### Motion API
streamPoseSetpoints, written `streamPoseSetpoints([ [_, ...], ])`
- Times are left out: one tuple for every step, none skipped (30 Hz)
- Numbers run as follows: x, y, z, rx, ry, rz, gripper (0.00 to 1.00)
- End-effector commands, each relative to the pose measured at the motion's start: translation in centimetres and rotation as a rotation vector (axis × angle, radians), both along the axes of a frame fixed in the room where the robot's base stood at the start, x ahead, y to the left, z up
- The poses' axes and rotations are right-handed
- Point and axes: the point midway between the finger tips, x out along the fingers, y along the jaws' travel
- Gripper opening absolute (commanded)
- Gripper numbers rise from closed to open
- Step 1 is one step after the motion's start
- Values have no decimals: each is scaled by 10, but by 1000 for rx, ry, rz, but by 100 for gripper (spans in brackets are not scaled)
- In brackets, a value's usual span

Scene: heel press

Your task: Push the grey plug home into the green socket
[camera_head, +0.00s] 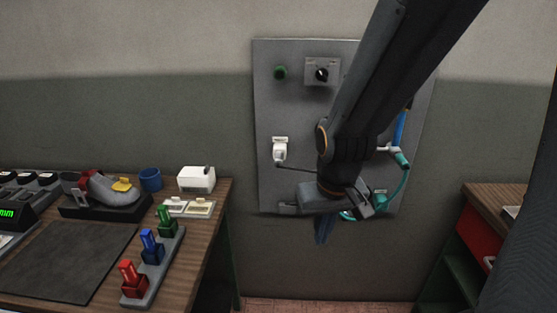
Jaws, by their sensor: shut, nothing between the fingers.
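My gripper (323,232) is low in front of the wall panel, pointing down, its dark blue-grey fingers together and empty. I cannot make out the grey plug or the green socket for certain; my arm and wrist cover the panel's middle and lower right. Just right of my wrist, a teal connector (401,160) sits on the panel with a teal cable (402,188) looping down and left behind my gripper. A small pale fitting with green (380,193) shows beside my wrist. Whether any plug is fully seated cannot be seen.
The grey panel (263,110) carries a green button (280,72), a black knob (321,74) and a white fitting (280,146) with a dark cable. A cluttered bench (205,225) stands left, a red-fronted cabinet (478,233) right. Floor between them looks clear.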

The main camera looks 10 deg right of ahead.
Motion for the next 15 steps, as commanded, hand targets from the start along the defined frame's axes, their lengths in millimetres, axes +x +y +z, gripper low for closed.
streamPoseSetpoints([
  [0,0,0,0,0,0,0],
  [0,0,0,0,0,0,0],
  [0,0,0,0,0,0,0],
  [0,0,0,0,0,0,0],
  [0,0,0,0,0,0,0],
  [0,0,-1,0,1,0,0],
  [1,0,-4,0,2,0,0],
  [1,0,-7,0,4,0,0],
  [2,0,-14,0,9,0,0],
  [2,0,-19,0,14,1,0],
  [2,0,-25,0,19,1,0],
  [2,0,-32,0,27,1,0],
  [1,0,-36,0,33,1,0],
  [1,0,-40,0,38,2,0],
  [1,0,-44,0,42,2,0],
])
